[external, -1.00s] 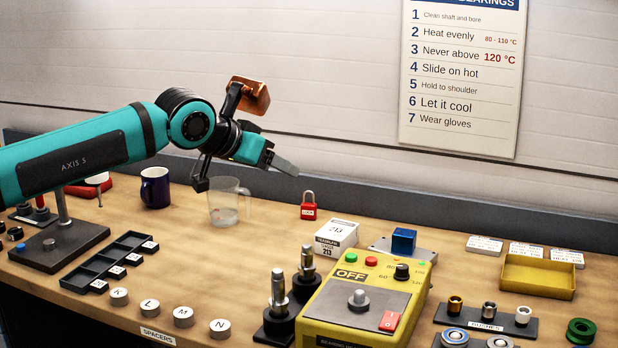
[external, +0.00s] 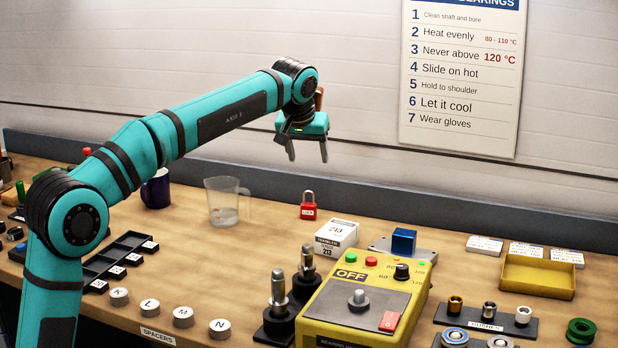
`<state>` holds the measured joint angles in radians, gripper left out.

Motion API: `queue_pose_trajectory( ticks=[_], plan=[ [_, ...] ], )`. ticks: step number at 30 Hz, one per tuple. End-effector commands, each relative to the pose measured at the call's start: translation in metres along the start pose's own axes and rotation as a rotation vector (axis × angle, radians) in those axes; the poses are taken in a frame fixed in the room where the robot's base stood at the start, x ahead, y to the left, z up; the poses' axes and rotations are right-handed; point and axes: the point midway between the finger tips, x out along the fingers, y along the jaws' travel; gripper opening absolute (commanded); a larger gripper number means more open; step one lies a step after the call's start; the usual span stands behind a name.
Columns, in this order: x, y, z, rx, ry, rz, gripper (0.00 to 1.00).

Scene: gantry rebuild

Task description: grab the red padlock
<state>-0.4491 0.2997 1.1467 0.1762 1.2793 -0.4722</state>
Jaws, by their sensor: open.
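The red padlock (external: 308,210) stands upright on the bench toward the back, its metal shackle on top. My gripper (external: 308,157) is above it, pointing down, with its two fingers apart and nothing between them. A clear gap shows between the fingertips and the shackle. The padlock is in full view.
A clear measuring cup (external: 223,203) stands left of the padlock, with a dark blue mug (external: 156,188) further left. A white box (external: 337,234) and a yellow heater (external: 364,302) are in front and to the right. The back wall rises behind the bench.

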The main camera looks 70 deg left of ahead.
Motion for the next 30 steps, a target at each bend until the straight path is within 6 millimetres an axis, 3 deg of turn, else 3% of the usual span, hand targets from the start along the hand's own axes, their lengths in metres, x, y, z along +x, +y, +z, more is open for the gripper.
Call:
queue_pose_trajectory(
  ticks=[3,8,14,30],
  plan=[
    [0.021,-0.008,-0.015,-0.032,-0.032,-0.031,0.62],
    [0.034,-0.014,-0.023,-0.053,-0.054,-0.052,0.62],
    [0.056,-0.016,-0.022,-0.056,-0.060,-0.056,0.62],
    [0.144,-0.021,-0.016,-0.055,-0.057,-0.054,0.62]
  ],
)
